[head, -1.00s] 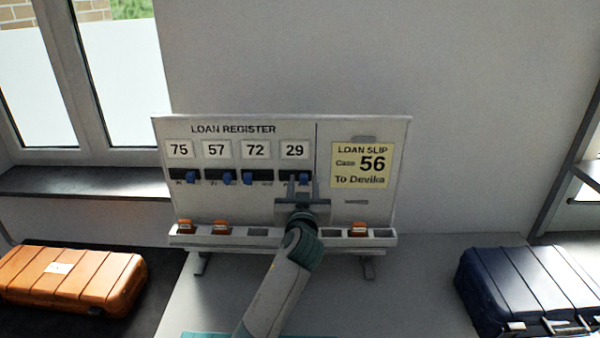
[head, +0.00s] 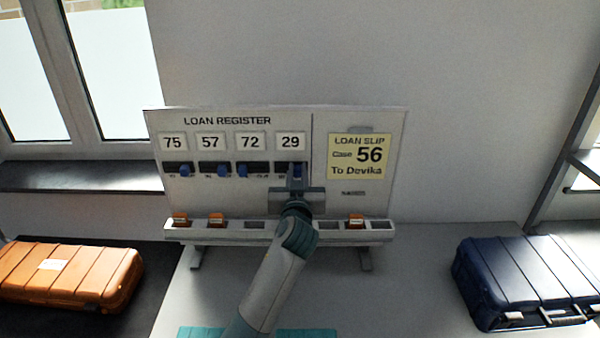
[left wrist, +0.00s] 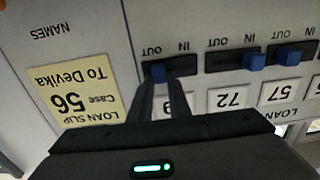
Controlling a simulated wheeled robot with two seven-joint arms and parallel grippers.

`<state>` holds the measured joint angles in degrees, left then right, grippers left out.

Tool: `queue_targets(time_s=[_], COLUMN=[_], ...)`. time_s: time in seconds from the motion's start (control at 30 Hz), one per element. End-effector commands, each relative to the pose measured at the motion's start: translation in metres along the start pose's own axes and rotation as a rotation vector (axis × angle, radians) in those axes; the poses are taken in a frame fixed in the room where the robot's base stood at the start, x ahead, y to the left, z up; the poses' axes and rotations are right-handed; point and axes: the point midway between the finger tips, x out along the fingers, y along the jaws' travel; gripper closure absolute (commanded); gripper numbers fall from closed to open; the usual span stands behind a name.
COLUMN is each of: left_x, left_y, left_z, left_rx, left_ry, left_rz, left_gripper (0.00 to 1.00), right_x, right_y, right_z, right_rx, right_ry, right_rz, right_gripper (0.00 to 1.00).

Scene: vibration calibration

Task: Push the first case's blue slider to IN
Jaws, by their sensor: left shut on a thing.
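The loan register board (head: 230,200) stands on the table, with number cards 75, 57, 72 and 29 above dark slots. Each slot has a blue slider. My left gripper (head: 297,178) is shut on the blue slider (left wrist: 158,72) under card 29 (head: 290,141), which sits at the OUT side. The slider under 72 (head: 241,171) is at the IN side. The sliders under 57 (head: 222,171) and 75 (head: 184,170) are at OUT. The fingers partly hide the held slider and its slot. My right gripper is not in view.
A yellow loan slip (head: 358,157) reads Case 56, To Devika. Orange tags (head: 180,220) sit in some of the ledge pockets below. An orange case (head: 90,275) lies at left and a dark blue case (head: 520,275) at right. Bare table lies beside the board's feet.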

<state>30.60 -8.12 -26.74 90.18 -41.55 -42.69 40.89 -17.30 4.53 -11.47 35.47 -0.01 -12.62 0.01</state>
Motion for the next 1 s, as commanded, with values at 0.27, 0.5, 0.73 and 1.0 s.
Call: queue_targets(time_s=[0.27, 0.5, 0.73, 1.0], left_x=[0.0, 0.001, 0.0, 0.0], left_y=[-0.045, -0.048, -0.047, -0.046], left_z=[0.0, 0.0, 0.0, 0.0], left_rx=[0.001, 0.002, 0.001, 0.001], left_ry=[0.0, 0.0, 0.001, 0.001], left_rz=[-0.004, -0.005, -0.004, -0.002], left_gripper=[1.0, 1.0, 0.64, 0.64], right_x=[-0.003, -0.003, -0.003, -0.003], right_y=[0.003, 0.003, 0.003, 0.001], right_z=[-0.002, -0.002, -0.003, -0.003], right_rx=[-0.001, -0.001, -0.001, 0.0], right_ry=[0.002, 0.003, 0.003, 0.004], right_rz=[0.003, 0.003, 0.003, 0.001], right_gripper=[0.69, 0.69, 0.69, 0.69])
